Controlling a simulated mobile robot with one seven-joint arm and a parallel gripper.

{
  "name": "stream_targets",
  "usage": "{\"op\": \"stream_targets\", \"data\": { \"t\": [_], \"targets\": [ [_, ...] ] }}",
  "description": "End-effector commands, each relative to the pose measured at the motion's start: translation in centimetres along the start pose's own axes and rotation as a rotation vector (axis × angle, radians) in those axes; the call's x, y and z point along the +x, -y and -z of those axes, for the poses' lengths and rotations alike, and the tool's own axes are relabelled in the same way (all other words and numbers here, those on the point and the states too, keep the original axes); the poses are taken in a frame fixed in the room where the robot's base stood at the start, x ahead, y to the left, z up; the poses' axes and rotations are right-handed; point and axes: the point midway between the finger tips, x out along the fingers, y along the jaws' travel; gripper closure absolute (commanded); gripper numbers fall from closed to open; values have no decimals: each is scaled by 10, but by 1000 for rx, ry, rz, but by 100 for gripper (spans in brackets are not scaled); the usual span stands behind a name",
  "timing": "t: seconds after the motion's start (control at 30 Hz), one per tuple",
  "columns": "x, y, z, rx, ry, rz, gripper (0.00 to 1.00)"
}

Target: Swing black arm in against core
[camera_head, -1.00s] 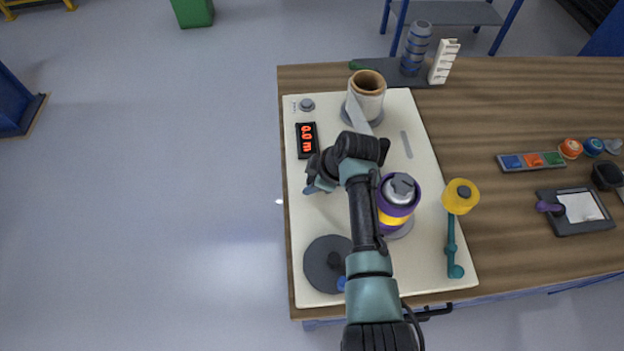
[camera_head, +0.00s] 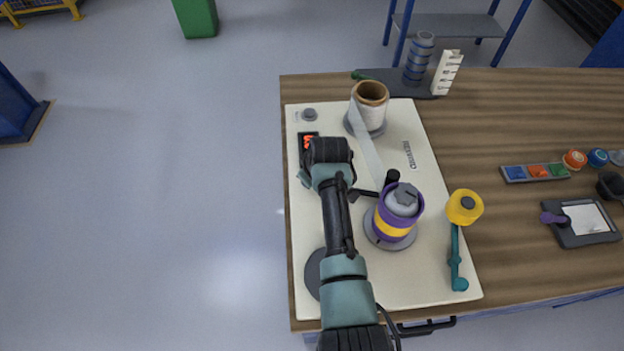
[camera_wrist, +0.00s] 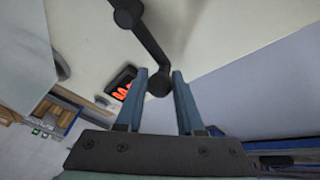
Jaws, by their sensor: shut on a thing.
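The black arm (camera_head: 366,194) lies over the cream board, with a dark roller (camera_head: 392,178) at its right end, close to the purple and yellow core (camera_head: 397,216). I cannot tell whether roller and core touch. The core has a grey hexagonal top and stands on a grey disc. In the wrist view the black arm (camera_wrist: 146,44) runs from the top to a round dark end between my fingers. My gripper (camera_wrist: 159,80) is shut on that end. In the head view my own wrist hides the fingers.
A white film strip (camera_head: 366,145) runs from the roll (camera_head: 369,100) at the back towards the dark roller. A yellow roller on a teal arm (camera_head: 456,257) stands right of the core. My arm partly covers the red display (camera_head: 308,143) and a dark disc (camera_head: 313,270).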

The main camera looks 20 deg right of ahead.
Motion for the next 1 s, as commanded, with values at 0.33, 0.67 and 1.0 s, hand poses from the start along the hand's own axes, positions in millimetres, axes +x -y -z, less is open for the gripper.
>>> {"op": "stream_targets", "data": {
  "t": [0.33,0.67,1.0],
  "targets": [
    [1,-3,2,45,9,-18,100],
    [1,-3,2,44,8,-19,52],
    [1,-3,2,43,9,-18,34]
  ]
}}
